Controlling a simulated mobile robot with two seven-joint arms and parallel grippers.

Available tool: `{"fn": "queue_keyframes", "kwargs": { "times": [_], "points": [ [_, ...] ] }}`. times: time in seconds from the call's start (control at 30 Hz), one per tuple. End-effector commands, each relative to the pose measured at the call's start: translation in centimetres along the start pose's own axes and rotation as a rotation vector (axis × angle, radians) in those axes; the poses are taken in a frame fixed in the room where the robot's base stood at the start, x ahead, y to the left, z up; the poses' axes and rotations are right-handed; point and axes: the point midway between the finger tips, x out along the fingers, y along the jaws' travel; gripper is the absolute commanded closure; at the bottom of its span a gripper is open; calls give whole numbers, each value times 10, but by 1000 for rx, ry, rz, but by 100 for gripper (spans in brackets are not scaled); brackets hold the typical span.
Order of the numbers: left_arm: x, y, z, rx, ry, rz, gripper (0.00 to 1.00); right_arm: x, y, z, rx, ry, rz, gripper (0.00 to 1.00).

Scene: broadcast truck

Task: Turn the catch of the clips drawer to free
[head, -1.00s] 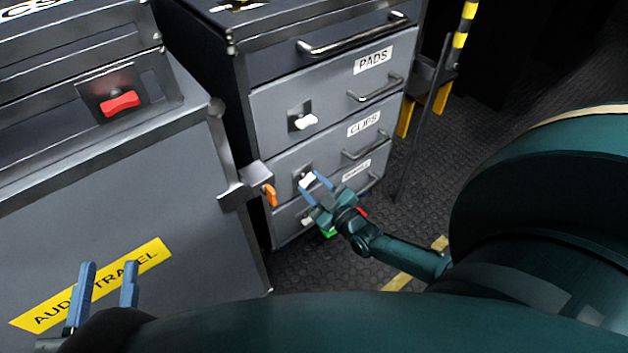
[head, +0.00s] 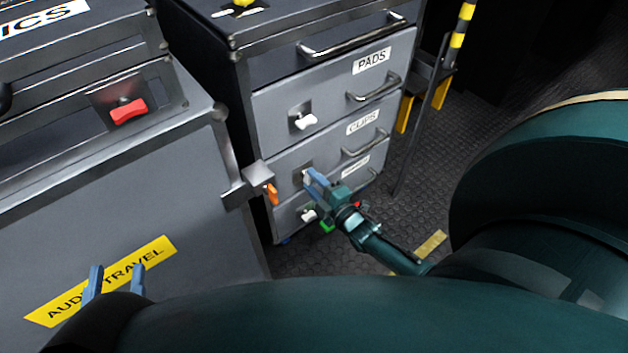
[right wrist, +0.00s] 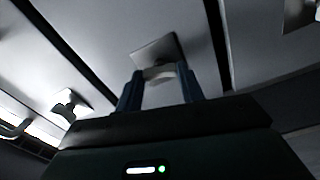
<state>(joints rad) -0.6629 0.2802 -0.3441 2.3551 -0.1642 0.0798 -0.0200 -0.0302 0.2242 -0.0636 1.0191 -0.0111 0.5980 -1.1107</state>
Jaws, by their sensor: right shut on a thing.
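The clips drawer (head: 340,158), with its CLIPS label (head: 362,122), is closed in the cabinet, below the PADS drawer. Its pale catch (right wrist: 160,73) sits on a square metal plate (right wrist: 155,50). My right gripper (head: 309,177) is at this catch, and in the right wrist view its two blue fingers (right wrist: 159,88) are shut on it from both sides. The fingers hide most of the catch in the head view, so its exact angle is hard to tell there. My left gripper (head: 116,275) is open and empty at the lower left, in front of the yellow-labelled case.
The PADS drawer's white catch (head: 304,121) is just above, and the bottom drawer's white catch (head: 309,215) just below. An orange lever (head: 271,193) on a bracket stands close left of my right gripper. A red latch (head: 129,111) is on the left case.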

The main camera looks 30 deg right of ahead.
Motion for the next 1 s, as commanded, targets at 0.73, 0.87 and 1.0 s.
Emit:
{"fn": "queue_keyframes", "kwargs": {
  "times": [0.73, 0.87, 1.0],
  "points": [
    [1, 0, -1, 1, 3, 0, 64, 0, 0, -1, -126, 1, 0, 85],
    [2, -1, -3, 3, 7, -1, 64, 0, 0, -1, -125, 1, 0, 59],
    [3, -1, -3, 4, 10, -1, 64, 0, 0, 0, -125, 1, 0, 47]
  ]
}}
